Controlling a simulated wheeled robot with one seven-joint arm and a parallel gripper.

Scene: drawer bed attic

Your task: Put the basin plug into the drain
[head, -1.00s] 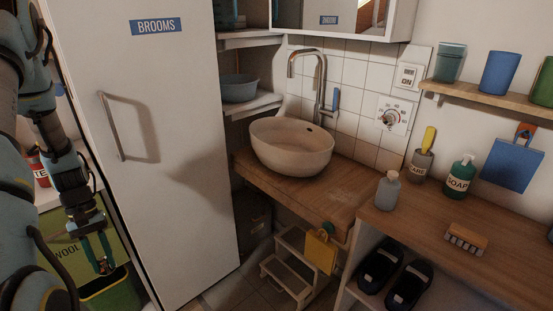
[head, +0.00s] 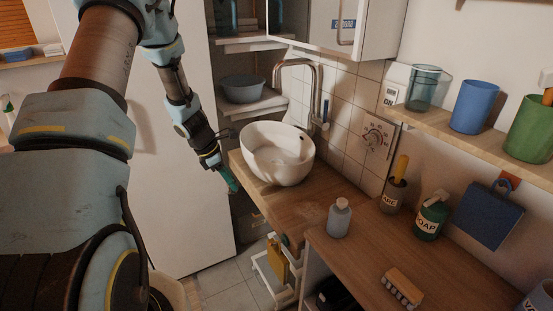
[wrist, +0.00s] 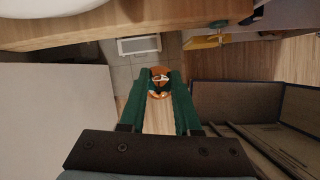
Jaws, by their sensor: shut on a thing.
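The white basin (head: 262,160) stands on the wooden counter under a curved metal tap (head: 317,88). Its inside is partly in view, but I cannot make out the drain opening. My gripper (head: 232,184) is at the basin's left front side, outside the bowl and beside the counter edge. In the wrist view my gripper (wrist: 160,84) has its green fingers shut on a small round orange-brown thing with a pale part, seemingly the basin plug (wrist: 160,72). The basin's rim (wrist: 45,8) shows at the top left of the wrist view.
A tall white cabinet door (head: 180,215) stands left of the basin. A grey bowl (head: 243,89) is on the shelf behind. A grey bottle (head: 339,218), a green soap bottle (head: 430,217) and a brush (head: 402,288) are on the right counter. A white step stool (head: 268,280) stands below.

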